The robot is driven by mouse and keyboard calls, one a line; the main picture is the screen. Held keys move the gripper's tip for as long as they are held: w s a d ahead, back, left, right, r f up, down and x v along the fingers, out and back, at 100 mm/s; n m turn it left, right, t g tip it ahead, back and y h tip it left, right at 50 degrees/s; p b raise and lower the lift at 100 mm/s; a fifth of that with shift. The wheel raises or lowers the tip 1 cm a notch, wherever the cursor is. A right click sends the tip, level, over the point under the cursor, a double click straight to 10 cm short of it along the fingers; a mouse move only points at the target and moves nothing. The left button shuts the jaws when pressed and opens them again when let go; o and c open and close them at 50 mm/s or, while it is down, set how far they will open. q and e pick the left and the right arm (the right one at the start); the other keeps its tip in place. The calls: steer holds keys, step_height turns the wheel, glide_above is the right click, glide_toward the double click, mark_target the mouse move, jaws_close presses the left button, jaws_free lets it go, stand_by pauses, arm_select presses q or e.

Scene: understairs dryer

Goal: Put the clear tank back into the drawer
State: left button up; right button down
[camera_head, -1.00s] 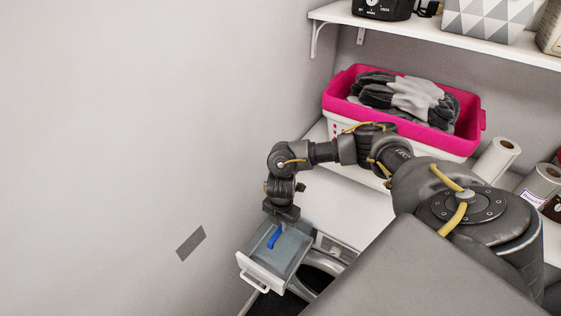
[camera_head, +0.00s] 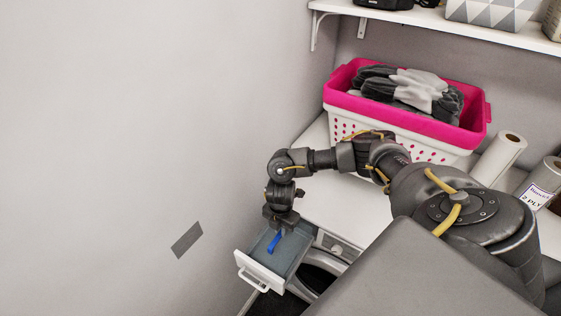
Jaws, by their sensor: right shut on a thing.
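The white drawer (camera_head: 259,274) is pulled out at the front of the dryer, its handle facing the lower left. The clear tank (camera_head: 290,259), blue-grey and see-through, shows within the drawer's outline. Its blue handle (camera_head: 274,243) stands out on top. My right gripper (camera_head: 277,230) points down at the blue handle and is shut on the tank there. The fingertips are small and partly hidden, so their exact hold is unclear. Whether the tank rests on the drawer floor cannot be told. My left gripper is out of view.
A pink-and-white laundry basket (camera_head: 403,128) and paper rolls (camera_head: 499,158) stand on the counter. A plain wall (camera_head: 130,140) is close on the left.

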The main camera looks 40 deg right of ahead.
steer(key=shift+p, duration=0.65)
stand_by(1.6)
steer(key=shift+f+b, duration=1.6)
steer(key=shift+f, duration=0.6)
steer(key=c, duration=1.3)
jaws_free()
steer(key=shift+r, duration=0.1)
step_height(320, 180, up, 11)
steer(key=shift+f, duration=0.1)
